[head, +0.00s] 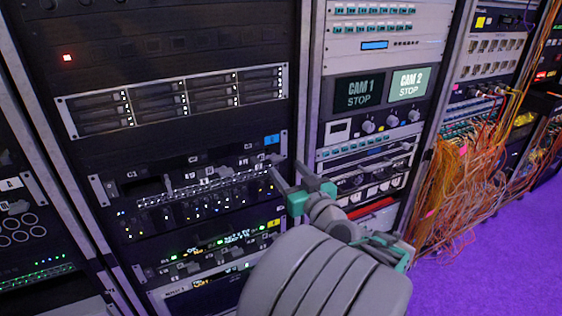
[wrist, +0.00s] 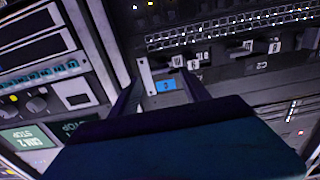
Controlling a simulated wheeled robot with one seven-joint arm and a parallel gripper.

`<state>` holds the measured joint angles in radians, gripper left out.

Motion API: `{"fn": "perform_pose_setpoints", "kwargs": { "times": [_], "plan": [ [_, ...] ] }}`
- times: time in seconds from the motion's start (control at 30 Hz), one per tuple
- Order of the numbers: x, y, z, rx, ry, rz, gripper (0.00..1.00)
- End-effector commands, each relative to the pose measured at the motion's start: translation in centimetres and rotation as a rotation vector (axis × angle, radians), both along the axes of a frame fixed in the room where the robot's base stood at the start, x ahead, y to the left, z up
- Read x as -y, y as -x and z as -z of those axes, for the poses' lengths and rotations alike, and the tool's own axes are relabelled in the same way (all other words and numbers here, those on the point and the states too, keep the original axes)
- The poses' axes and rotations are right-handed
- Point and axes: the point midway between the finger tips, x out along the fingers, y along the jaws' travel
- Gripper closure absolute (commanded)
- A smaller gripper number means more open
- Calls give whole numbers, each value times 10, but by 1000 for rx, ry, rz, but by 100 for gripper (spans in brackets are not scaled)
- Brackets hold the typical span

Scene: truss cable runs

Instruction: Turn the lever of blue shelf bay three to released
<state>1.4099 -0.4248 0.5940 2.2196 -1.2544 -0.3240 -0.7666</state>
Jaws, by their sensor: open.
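The blue-tagged shelf (head: 110,190) is a dark rack unit with a blue tag (head: 271,140) at its upper right. The tag also shows in the wrist view (wrist: 166,85). Small grey levers sit along the shelf front. The rightmost lever (head: 273,158) is by the third bay label; its exact angle is too small to tell. My gripper (head: 286,172) is open and empty at the right end of this shelf, just below and right of that lever. In the wrist view my gripper (wrist: 160,78) has its fingers either side of the blue tag. Contact cannot be told.
A yellow-tagged shelf (head: 273,224) with similar levers lies below. A rack with CAM 1 and CAM 2 screens (head: 360,92) stands to the right. Loose orange cables (head: 470,180) hang farther right. Purple floor (head: 480,265) is clear at lower right.

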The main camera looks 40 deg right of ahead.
Motion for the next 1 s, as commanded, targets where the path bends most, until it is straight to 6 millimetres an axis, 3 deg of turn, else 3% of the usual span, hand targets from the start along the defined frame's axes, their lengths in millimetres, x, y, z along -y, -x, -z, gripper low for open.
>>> {"fn": "perform_pose_setpoints", "kwargs": {
  "times": [0.2, 0.5, 1.0],
  "plan": [
    [9, -36, -2, -1, -3, -4, 45],
    [12, -42, 0, -2, -2, 0, 45],
    [12, -41, 0, -2, -2, 0, 86]
  ]
}}
